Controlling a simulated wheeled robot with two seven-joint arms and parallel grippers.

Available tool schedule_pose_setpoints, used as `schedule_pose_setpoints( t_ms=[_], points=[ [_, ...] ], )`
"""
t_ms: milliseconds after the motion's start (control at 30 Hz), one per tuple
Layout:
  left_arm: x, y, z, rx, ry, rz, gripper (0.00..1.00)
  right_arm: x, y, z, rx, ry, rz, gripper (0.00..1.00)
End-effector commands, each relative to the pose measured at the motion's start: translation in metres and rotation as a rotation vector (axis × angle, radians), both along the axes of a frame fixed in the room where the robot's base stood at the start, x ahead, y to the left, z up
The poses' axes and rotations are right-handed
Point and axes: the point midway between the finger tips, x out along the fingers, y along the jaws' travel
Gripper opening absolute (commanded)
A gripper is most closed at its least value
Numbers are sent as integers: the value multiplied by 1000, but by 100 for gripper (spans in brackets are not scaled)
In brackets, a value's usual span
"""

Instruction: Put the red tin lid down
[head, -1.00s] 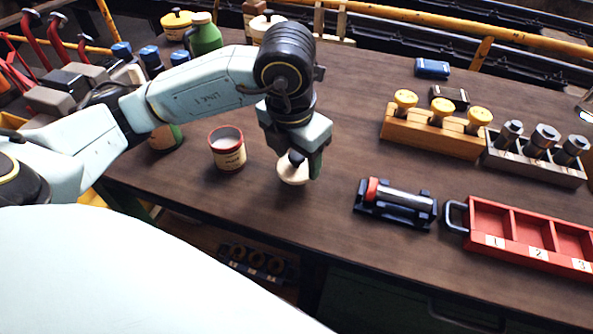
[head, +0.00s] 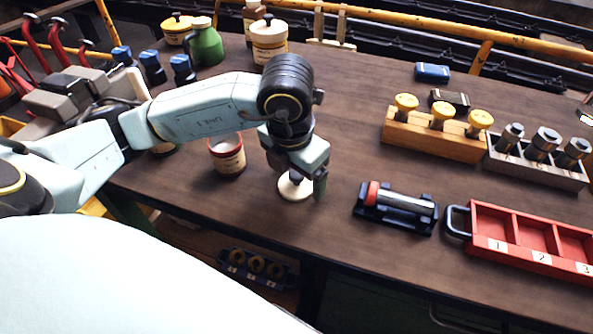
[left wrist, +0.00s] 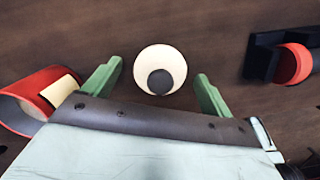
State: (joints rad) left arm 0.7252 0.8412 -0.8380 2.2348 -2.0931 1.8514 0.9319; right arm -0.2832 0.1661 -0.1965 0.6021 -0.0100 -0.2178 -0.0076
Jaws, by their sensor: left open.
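The red tin lid (head: 295,189) is a cream disc with a dark round knob. It lies flat on the brown bench, knob up, to the right of the open red tin (head: 228,158). My left gripper (head: 304,183) is over the lid, pointing down. In the left wrist view its green fingers (left wrist: 159,78) are spread wide, with the lid (left wrist: 150,62) and knob between and just beyond them, neither finger touching. The red tin shows at the left there (left wrist: 25,112). My right gripper is not in view.
A black cradle (head: 395,210) with a red-ended cylinder stands right of the lid. A wooden block with yellow knobs (head: 432,138) stands behind. The bench between the lid and the front edge is clear.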

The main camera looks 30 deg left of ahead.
Motion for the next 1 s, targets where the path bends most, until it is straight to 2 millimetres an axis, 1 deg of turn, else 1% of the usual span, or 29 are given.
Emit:
schedule_pose_setpoints(
  t_ms=[67,167,400,600,767,1000],
  points=[
    [0,0,5,-1,-2,0,85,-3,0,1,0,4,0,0],
    [-1,0,19,-2,-5,0,85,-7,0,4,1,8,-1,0],
    [-7,0,71,-2,-7,-2,85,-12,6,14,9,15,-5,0],
    [-12,0,106,-1,-5,0,85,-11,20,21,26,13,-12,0],
    [-14,0,118,0,-3,0,85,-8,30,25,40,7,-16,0],
    [-14,0,119,-1,0,0,85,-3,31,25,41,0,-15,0]
  ],
)
